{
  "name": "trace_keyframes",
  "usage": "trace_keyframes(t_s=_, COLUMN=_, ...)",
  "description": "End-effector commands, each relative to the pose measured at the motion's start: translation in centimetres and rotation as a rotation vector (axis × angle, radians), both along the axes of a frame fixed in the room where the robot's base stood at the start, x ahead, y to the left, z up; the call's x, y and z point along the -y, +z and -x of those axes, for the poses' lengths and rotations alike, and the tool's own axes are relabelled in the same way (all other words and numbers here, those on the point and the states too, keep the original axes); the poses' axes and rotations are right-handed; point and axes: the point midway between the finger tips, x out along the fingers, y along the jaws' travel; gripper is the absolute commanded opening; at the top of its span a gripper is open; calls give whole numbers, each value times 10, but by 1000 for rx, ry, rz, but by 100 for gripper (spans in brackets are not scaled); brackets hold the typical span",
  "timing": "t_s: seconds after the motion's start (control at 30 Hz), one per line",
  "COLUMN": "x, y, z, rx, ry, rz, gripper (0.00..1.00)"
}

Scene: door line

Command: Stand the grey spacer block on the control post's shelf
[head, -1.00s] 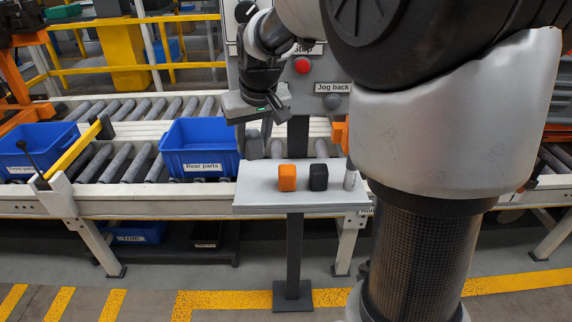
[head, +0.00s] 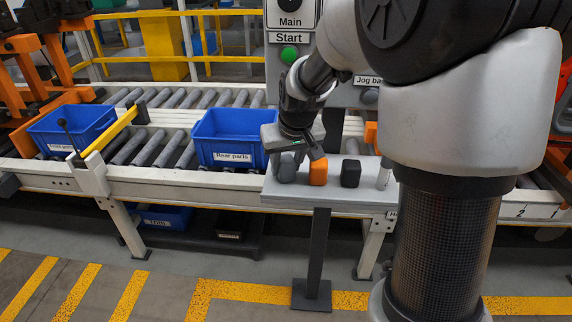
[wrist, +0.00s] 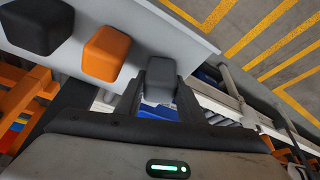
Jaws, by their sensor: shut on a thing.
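The grey spacer block (head: 287,170) is at the left end of the control post's pale grey shelf (head: 335,193), left of an orange block (head: 318,172) and a black block (head: 350,173). My gripper (head: 290,160) reaches down from above and is shut on the grey block. In the wrist view the grey block (wrist: 160,72) sits between my two dark fingers, beside the orange block (wrist: 106,53), with a gap between them. The block looks upright, at or just above the shelf. I cannot tell whether its base touches, as the fingers hide part of it.
A pale cylinder (head: 384,174) stands at the shelf's right end. The blue Rear parts bin (head: 225,138) is on the roller conveyor just left of the shelf. The control panel with a green Start button (head: 289,54) rises behind.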

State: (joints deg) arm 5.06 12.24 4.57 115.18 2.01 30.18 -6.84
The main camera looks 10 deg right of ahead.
Motion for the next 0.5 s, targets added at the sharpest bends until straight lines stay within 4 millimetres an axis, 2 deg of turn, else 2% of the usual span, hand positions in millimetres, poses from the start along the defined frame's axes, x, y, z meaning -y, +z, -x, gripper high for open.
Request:
trace_keyframes(t_s=0.13, x=0, y=-3, z=0, rx=0, ry=0, rz=0, gripper=11)
trace_keyframes(t_s=0.17, x=0, y=-2, z=0, rx=0, ry=0, rz=0, gripper=38)
trace_keyframes(t_s=0.27, x=0, y=-2, z=0, rx=0, ry=0, rz=0, gripper=54)
trace_keyframes(t_s=0.5, x=0, y=-2, z=0, rx=0, ry=0, rz=0, gripper=54)
